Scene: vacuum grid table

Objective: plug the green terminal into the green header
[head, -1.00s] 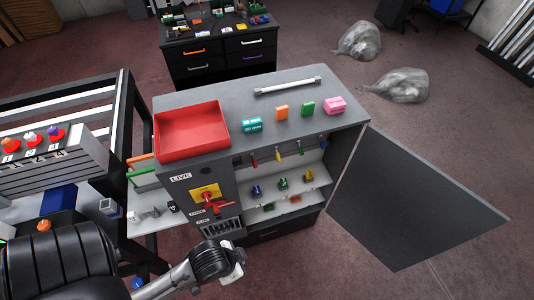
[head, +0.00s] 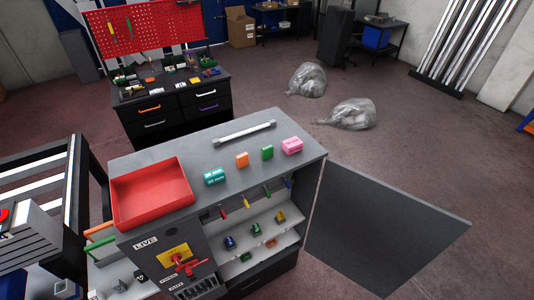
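Several green things are at the grey cabinet (head: 250,138). A green block (head: 267,152) stands on its top, between an orange block (head: 242,160) and a pink one (head: 291,146). A small green piece (head: 267,190) hangs under the top's front edge, in a row with red, yellow and blue ones. A dark green piece (head: 255,230) sits on the inner shelf between a blue and a yellow piece, and a flat green piece (head: 245,257) lies lower. I cannot tell which are the terminal and header. Neither gripper is in view.
A red tray (head: 152,193) and a teal block (head: 214,176) are on the cabinet top, with a white bar (head: 244,134) behind. A red-handled switch (head: 184,262) is on the front. A dark door panel (head: 382,226) stands open at right.

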